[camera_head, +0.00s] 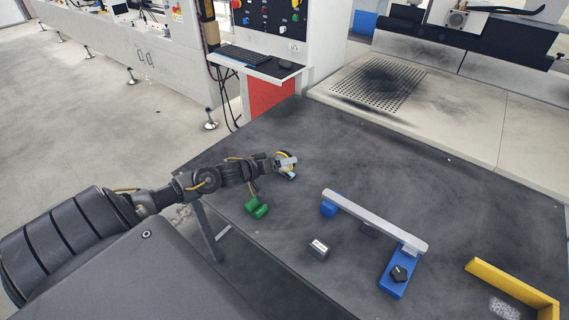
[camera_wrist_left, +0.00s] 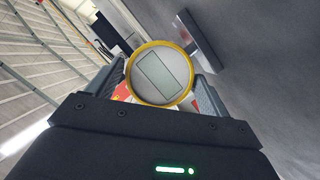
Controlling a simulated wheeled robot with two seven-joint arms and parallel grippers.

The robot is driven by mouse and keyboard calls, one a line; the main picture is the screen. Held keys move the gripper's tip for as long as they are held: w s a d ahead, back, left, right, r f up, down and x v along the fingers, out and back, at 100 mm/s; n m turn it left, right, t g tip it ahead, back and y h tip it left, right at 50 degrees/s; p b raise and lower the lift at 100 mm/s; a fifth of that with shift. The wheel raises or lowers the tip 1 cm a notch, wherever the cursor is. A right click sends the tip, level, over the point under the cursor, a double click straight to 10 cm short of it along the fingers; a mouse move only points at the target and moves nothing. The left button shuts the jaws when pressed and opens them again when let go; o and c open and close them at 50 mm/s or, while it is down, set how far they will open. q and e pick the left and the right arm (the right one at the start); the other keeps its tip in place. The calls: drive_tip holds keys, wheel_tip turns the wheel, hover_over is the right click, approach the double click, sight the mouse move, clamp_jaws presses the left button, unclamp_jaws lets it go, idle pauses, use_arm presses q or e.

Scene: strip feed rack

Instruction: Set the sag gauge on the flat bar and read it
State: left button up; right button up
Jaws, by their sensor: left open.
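The sag gauge is a round dial with a yellow rim and a grey rectangular display; it fills the middle of the left wrist view (camera_wrist_left: 160,76). In the head view the gauge (camera_head: 290,174) is partly hidden at the tip of my left arm. My left gripper (camera_head: 284,163) is open, with one finger on each side of the gauge; contact is unclear. The flat bar (camera_head: 375,221) is a light grey strip lying across blue supports (camera_head: 396,279), to the right of my left gripper and apart from it. My right gripper is not in view.
A green block (camera_head: 257,207) lies near the table's left edge, below my left forearm. A small metal block (camera_head: 318,250) sits left of the bar. A yellow angle piece (camera_head: 512,287) is at right. The table behind the bar is clear.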

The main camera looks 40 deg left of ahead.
use_arm(q)
drive_tip(key=shift+x, duration=1.35)
drive_tip(key=shift+c, duration=0.4)
drive_tip(key=c, duration=0.8)
drive_tip(key=shift+r, duration=0.15)
